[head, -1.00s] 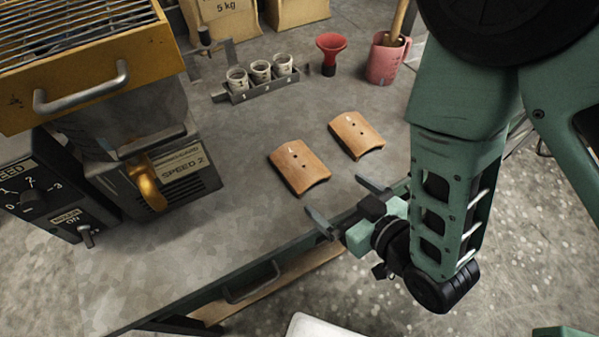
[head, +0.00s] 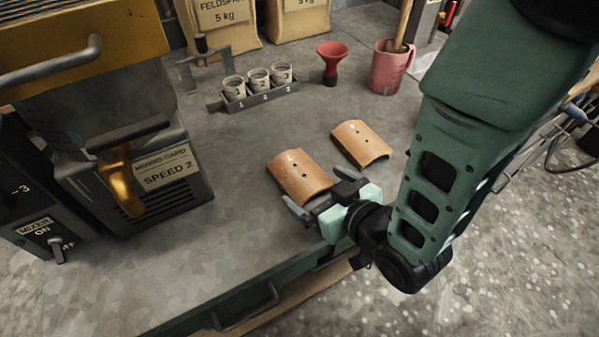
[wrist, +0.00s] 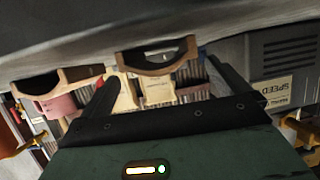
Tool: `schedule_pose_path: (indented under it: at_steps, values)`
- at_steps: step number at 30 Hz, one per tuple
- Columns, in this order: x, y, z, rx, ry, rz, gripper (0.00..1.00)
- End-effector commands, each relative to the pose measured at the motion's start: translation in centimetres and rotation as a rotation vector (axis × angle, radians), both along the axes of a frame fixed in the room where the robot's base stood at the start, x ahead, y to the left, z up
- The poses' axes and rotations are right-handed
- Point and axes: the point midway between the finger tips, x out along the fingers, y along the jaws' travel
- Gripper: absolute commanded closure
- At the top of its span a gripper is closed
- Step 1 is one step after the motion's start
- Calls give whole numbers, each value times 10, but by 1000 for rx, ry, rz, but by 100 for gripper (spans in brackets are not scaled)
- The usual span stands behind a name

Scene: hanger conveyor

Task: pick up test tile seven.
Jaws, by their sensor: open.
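Two curved terracotta tiles with small dark holes lie on the grey bench in the head view. The nearer left tile (head: 296,172) has a small mark that I cannot read. The other tile (head: 362,142) lies behind it to the right, so I cannot tell which is seven. My gripper (head: 309,182) is open and low at the near end of the left tile, its fingers pointing along the tile's two sides. In the wrist view, which is upside down, a tile's arched end (wrist: 150,68) shows between the open fingers (wrist: 163,66). The other tile (wrist: 66,75) is to the left.
Behind the tiles stand a rack of numbered cups (head: 262,95), a red funnel (head: 332,60) and a pink jug (head: 388,70). A mixing machine (head: 150,175) with switches stands at the left. The bench between machine and tiles is clear. A drawer handle (head: 248,310) juts from the front edge.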

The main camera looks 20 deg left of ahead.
Motion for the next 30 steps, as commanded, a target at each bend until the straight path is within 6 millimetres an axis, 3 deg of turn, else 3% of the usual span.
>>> schedule_pose_path:
  at_steps: [7, 16, 17, 21, 22, 30]
  values:
    - [17, 26, -14, 1, -1, 1, 0]
    - [20, 30, -17, 1, -1, 0, 0]
    - [20, 30, -17, 1, -1, 0, 6]
    - [20, 30, -17, 1, -1, 0, 44]
    - [20, 30, -17, 1, -1, 0, 49]
    - [20, 30, -16, 2, -1, 0, 49]
